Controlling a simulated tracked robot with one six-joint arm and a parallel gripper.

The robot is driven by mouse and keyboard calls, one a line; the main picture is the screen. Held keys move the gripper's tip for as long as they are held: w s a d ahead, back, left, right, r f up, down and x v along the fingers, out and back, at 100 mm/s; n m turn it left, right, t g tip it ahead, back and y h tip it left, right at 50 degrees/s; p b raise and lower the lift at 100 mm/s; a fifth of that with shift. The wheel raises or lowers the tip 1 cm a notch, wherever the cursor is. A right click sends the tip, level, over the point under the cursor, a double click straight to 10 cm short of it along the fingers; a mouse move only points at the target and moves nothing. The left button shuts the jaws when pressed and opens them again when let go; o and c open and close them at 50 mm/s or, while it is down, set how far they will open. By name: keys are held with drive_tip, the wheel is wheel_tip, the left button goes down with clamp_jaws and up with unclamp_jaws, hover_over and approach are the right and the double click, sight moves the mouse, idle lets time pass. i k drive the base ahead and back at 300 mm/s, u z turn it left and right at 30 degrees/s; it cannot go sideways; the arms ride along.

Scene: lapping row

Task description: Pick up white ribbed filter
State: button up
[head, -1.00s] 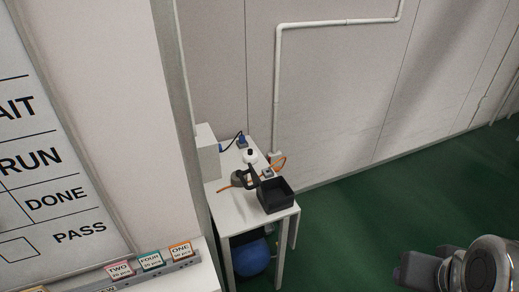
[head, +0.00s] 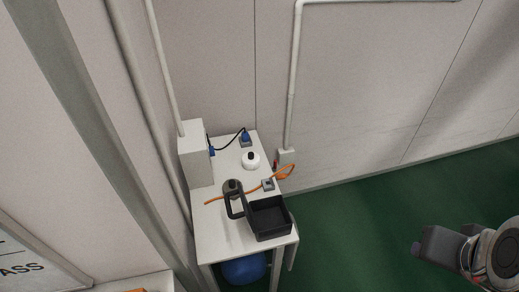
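A small white rounded thing with a dark spot on top (head: 250,159) stands on the white table (head: 212,238), towards its back. It may be the white ribbed filter, but it is too small to make out ribs. My gripper (head: 422,247) is at the lower right, over the green floor, well to the right of the table and apart from everything on it. Its fingers are seen too poorly to tell whether they are open or shut.
On the table are a black open bin (head: 270,219), a dark handled object (head: 236,204), an orange cable (head: 285,173), a blue plug (head: 246,138) and a grey box (head: 196,158). A blue ball-like object (head: 244,269) is underneath. The green floor (head: 350,225) to the right is clear.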

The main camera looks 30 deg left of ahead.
sight(251, 161)
drive_tip(key=i, duration=2.8)
drive_tip(key=u, duration=3.2)
